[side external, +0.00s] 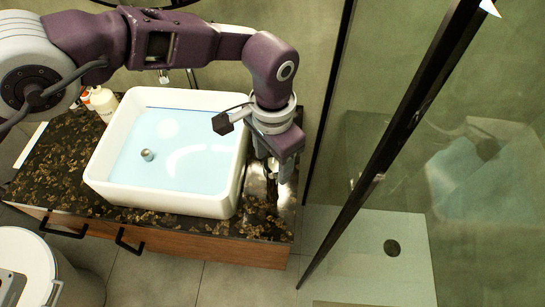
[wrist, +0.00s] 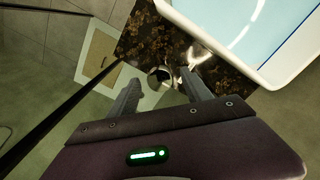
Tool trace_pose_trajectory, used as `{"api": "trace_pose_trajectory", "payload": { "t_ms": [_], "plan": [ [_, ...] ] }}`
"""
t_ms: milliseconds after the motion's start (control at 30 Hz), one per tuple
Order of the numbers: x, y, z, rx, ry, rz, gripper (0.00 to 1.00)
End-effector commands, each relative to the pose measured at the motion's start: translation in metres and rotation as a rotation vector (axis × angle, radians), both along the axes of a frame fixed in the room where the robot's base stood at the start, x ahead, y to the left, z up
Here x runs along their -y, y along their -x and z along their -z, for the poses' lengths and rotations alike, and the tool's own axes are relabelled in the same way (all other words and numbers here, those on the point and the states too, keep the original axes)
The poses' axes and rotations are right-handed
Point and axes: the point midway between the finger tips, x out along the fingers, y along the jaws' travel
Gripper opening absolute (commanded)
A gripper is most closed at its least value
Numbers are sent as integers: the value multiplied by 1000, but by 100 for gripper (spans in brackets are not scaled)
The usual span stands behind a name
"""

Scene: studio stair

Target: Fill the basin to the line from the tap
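The white rectangular basin (side external: 165,197) sits on a dark speckled counter and holds pale blue water (side external: 195,150). A darker blue line (side external: 180,110) runs along its back inner wall, just above the water's edge. A round metal drain piece (side external: 147,155) shows in the water. A metal part (side external: 191,78), perhaps the tap, shows behind the basin, partly hidden by my arm; no stream is visible. My gripper (side external: 272,170) is right of the basin, low over the counter. In the wrist view my gripper (wrist: 160,77) has its fingers apart, with a dark round piece and shiny metal (wrist: 196,52) beyond them.
The counter (side external: 60,165) has a bottle (side external: 103,103) at its back left. A dark-framed glass panel (side external: 385,150) stands close on the right. A white bin (side external: 35,265) is at the front left. The tiled floor in front is clear.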

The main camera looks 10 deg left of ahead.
Motion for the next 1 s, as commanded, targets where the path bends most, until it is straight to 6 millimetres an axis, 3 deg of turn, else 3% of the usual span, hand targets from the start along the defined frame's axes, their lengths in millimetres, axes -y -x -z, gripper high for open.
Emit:
{"api": "trace_pose_trajectory", "payload": {
  "t_ms": [267, 600, 1000],
  "plan": [
    [0, 0, -5, 1, 1, -1, 57],
    [0, 0, -66, 1, 1, 0, 57],
    [0, 0, -71, 0, 0, 0, 57]
  ]
}}
